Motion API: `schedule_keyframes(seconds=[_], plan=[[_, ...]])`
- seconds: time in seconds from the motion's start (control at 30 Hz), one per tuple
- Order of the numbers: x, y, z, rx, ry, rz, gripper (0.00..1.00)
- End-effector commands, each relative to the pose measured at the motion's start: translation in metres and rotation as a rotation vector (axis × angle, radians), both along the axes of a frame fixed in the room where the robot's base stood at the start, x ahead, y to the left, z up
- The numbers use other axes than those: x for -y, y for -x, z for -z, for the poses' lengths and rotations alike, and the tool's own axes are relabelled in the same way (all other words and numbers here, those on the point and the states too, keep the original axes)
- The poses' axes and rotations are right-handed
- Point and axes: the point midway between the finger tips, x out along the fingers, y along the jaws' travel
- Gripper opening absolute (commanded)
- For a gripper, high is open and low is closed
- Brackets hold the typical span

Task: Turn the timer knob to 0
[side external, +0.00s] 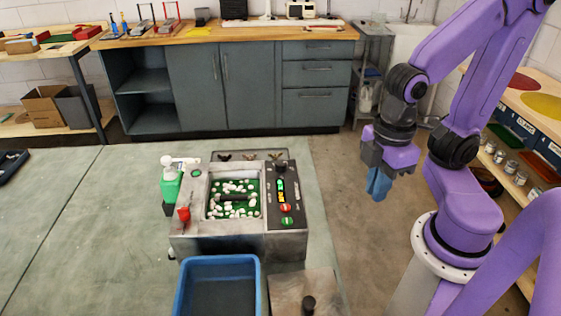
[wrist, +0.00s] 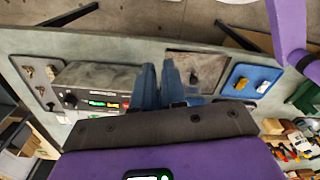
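The grey drum machine (side external: 240,246) stands on the bench, with white pieces on green in its open top. Its dark control panel (side external: 270,211) runs along the right side. A black knob (side external: 281,168) sits at the panel's far end, above lit green and orange displays (side external: 281,190), a red button (side external: 286,207) and a green button (side external: 287,221). In the wrist view the black knob (wrist: 70,99) shows at left; its pointer setting is too small to read. My gripper (side external: 379,190) hangs right of the machine, apart from it. Its blue fingers (wrist: 159,67) look closed together and empty.
A blue bin (side external: 218,259) and a metal plate with a black knob (side external: 303,287) sit in front of the machine. A green bottle (side external: 170,183) stands to its left. A plate with brass fittings (side external: 249,156) lies behind. Space between gripper and panel is clear.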

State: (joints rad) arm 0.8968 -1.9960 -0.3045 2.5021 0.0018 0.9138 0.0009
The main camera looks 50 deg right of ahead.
Motion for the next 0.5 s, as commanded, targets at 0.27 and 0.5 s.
schedule_keyframes(seconds=[0.27,0.5], plan=[[-0.01,-0.028,-0.009,-0.007,0.002,0.24,0.58],[-0.022,-0.079,-0.025,-0.022,0.01,0.688,0.58]])
